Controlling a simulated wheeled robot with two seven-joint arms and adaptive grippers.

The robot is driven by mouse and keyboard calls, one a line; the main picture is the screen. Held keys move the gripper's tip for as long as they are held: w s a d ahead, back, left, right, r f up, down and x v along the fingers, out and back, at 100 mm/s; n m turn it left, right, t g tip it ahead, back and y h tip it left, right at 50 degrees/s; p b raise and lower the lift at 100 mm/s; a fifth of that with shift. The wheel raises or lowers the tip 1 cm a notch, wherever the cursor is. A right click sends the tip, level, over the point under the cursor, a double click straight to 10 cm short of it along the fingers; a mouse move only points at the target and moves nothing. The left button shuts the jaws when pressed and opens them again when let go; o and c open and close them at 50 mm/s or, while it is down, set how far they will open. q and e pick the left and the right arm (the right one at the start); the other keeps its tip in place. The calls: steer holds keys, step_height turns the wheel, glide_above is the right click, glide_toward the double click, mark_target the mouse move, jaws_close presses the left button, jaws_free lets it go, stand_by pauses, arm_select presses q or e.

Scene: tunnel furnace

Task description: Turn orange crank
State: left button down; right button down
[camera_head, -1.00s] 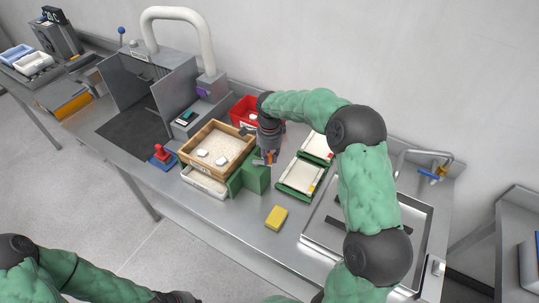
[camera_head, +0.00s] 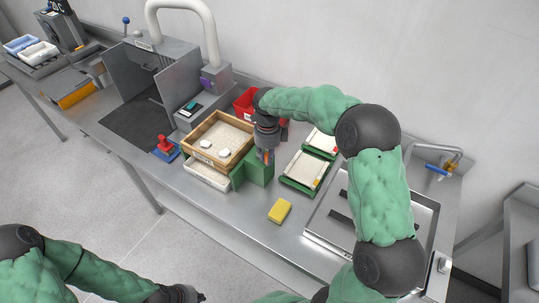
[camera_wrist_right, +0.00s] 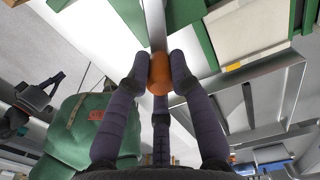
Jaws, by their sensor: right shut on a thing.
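The orange crank knob (camera_wrist_right: 159,74) sits between the fingers of my right gripper in the right wrist view, on a grey metal arm (camera_wrist_right: 154,24). In the head view the right gripper (camera_head: 265,156) reaches down beside the green box (camera_head: 260,172), with a bit of orange showing between its fingers. The right gripper is shut on the knob; its fingers also show in the right wrist view (camera_wrist_right: 160,78). My left gripper (camera_head: 190,294) is at the bottom edge of the head view, away from the bench, and its jaws are unclear.
A wooden tray (camera_head: 194,149) with white pieces stands left of the green box. Green-framed trays (camera_head: 288,184) lie to the right. A yellow sponge (camera_head: 280,210) lies in front, near a metal sink (camera_head: 314,236). A red bin (camera_head: 243,106) stands behind.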

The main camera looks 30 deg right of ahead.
steer(key=shift+a+m, duration=0.2)
steer(key=shift+m, duration=0.2)
steer(key=c, duration=1.1)
jaws_free()
step_height(320, 180, up, 12)
steer(key=shift+f, duration=0.1)
